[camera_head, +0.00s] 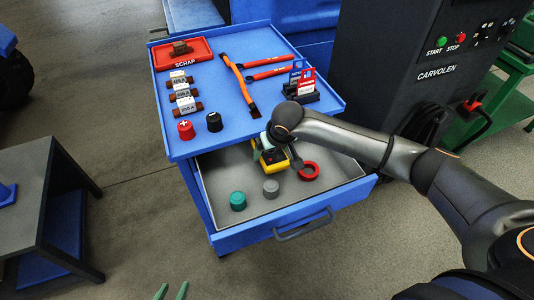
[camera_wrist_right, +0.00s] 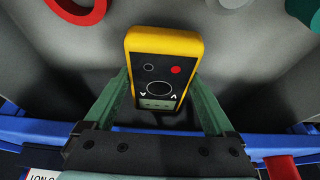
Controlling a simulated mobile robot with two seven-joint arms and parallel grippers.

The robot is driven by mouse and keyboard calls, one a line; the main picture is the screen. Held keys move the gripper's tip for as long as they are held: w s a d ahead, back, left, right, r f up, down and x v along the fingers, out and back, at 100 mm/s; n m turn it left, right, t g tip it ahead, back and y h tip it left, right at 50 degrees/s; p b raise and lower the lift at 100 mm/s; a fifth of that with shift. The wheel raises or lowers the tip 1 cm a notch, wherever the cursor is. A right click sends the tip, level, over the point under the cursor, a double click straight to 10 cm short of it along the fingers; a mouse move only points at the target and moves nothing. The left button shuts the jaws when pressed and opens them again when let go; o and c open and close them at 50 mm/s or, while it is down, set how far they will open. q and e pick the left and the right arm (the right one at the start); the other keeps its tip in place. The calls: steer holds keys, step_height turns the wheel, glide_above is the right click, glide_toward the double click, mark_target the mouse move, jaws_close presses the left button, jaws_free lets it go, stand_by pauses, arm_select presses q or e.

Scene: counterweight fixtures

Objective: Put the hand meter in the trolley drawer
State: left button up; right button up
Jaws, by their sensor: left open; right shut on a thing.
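The hand meter (camera_head: 270,157) is yellow with a black face and shows at the back of the open trolley drawer (camera_head: 255,229). My right gripper (camera_head: 283,150) is shut on it, partly hidden by my right wrist. In the right wrist view the meter (camera_wrist_right: 163,70) sits between the green fingers of the right gripper (camera_wrist_right: 161,85), over the grey drawer floor. I cannot tell whether it touches the floor. My left gripper (camera_head: 171,291) is open and empty at the bottom edge of the head view, with only its fingertips showing.
In the drawer lie a teal knob (camera_head: 238,201), a grey knob (camera_head: 271,189) and a red ring (camera_head: 308,171). The trolley top (camera_head: 220,124) overhangs the drawer's back and holds a red scrap tray (camera_head: 181,53), fuses and tools. A dark cabinet (camera_head: 420,90) stands right.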

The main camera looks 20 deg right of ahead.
steer(key=shift+w+a+f, duration=0.5)
steer(key=shift+f, duration=0.2)
arm_select(q)
steer(key=shift+w+f, duration=0.1)
arm_select(e)
steer(key=shift+f, duration=0.1)
steer(key=o, duration=1.4)
steer(key=shift+f, duration=0.1)
steer(key=p+v, duration=0.2)
steer(key=v, duration=0.9)
steer(key=shift+s+r, duration=0.1)
steer(key=shift+r, duration=0.2)
arm_select(q)
steer(key=shift+s+a+r, duration=0.35)
steer(key=shift+a+r, duration=0.25)
steer(key=shift+a, duration=0.05)
arm_select(e)
steer(key=shift+s+r, duration=0.2)
steer(key=shift+r, duration=0.15)
